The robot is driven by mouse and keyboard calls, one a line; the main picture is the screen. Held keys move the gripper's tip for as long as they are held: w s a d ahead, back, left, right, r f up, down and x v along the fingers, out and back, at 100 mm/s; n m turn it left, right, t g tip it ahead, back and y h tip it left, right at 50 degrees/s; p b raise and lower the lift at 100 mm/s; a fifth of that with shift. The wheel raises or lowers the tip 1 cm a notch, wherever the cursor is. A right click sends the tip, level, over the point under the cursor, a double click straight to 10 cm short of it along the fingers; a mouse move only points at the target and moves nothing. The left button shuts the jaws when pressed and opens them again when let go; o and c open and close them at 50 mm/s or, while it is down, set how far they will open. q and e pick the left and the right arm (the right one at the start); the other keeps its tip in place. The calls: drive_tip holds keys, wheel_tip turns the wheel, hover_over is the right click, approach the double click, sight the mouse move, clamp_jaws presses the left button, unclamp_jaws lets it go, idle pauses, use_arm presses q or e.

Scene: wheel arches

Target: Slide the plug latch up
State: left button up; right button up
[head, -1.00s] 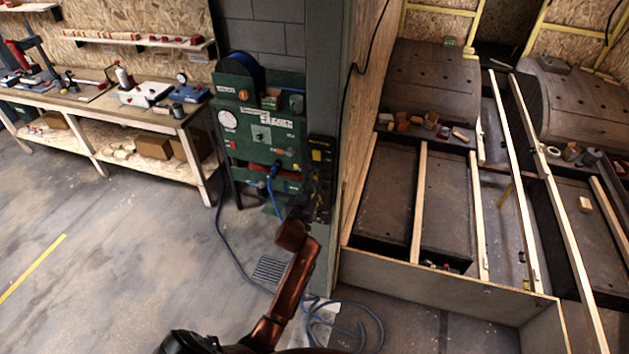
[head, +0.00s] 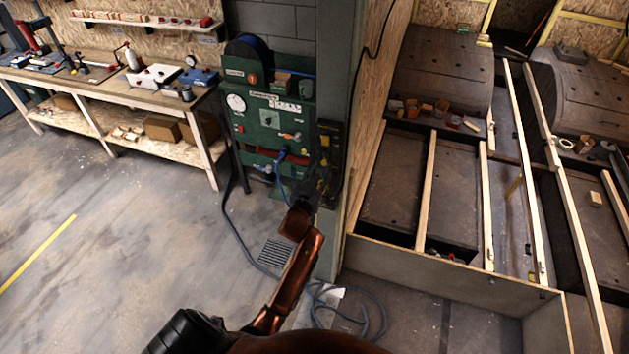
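A green panel cabinet (head: 262,125) with a gauge, labels and switches stands against the grey wall left of the pillar. A blue plug (head: 281,156) sits low on its front, with a blue cable hanging below. A latch at the plug is too small to make out. My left arm rises from the bottom of the view, and my dark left gripper (head: 322,180) is at its far end, right of the plug in the picture. It blends into the dark, yellow-marked area by the pillar, so its fingers cannot be read. My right gripper is not in view.
A workbench (head: 95,88) with tools stands at the left. The grey pillar (head: 362,110) rises just right of the cabinet. A low wooden-walled bay (head: 440,265) with beams fills the right. Blue cable (head: 375,318) lies coiled on the floor. The floor at left is clear.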

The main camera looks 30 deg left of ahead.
use_arm(q)
drive_tip(key=v, duration=0.9)
drive_tip(key=shift+s, duration=0.3)
drive_tip(key=shift+d, duration=0.1)
